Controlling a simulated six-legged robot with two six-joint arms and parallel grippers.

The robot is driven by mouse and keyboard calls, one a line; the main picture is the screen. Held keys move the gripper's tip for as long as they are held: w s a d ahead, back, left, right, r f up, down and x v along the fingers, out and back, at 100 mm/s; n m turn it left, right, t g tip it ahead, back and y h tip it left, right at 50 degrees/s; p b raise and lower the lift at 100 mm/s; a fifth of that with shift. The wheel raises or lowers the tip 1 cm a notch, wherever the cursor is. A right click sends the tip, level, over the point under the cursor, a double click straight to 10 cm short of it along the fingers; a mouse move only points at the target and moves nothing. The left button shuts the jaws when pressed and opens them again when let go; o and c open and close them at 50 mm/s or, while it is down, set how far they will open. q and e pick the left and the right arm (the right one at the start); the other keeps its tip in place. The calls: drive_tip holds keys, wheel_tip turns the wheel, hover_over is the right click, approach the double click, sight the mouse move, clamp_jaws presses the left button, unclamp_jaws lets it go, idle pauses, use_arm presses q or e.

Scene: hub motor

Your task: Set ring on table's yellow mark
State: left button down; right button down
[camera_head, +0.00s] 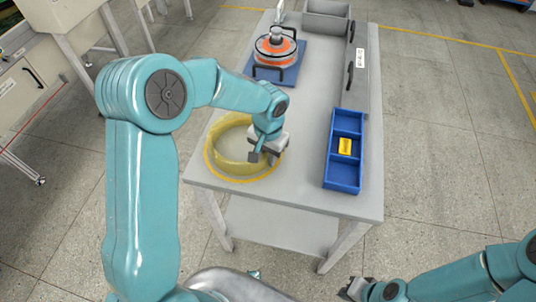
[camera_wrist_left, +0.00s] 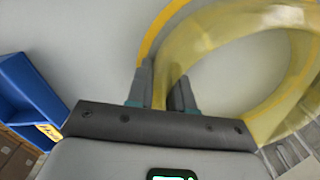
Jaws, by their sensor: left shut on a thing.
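The ring (camera_head: 236,168) is a pale yellow, see-through band at the table's near left. It appears over the round yellow mark (camera_head: 232,181), whose line shows along the ring's left and near sides. My left gripper (camera_head: 262,156) is shut on the ring's right-hand wall. In the left wrist view the ring (camera_wrist_left: 205,33) passes between the fingers (camera_wrist_left: 162,92), and the mark (camera_wrist_left: 153,33) curves outside it with bare table between. I cannot tell whether the ring touches the table. My right gripper (camera_head: 354,289) is low at the bottom, away from the table; its jaws are unclear.
A blue divided tray (camera_head: 344,186) with a yellow piece stands right of the ring. A hub motor with orange band (camera_head: 276,48) sits on a blue mat (camera_head: 287,78) at the back. A grey box (camera_head: 327,22) and a panel (camera_head: 376,70) line the far right. The middle is clear.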

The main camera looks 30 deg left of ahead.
use_arm(q)
drive_tip(key=shift+s+r, duration=0.1)
drive_tip(key=shift+f, duration=0.2)
drive_tip(key=c, duration=1)
unclamp_jaws()
drive_tip(key=shift+r, duration=0.1)
wheel_tip(320, 180, up, 12)
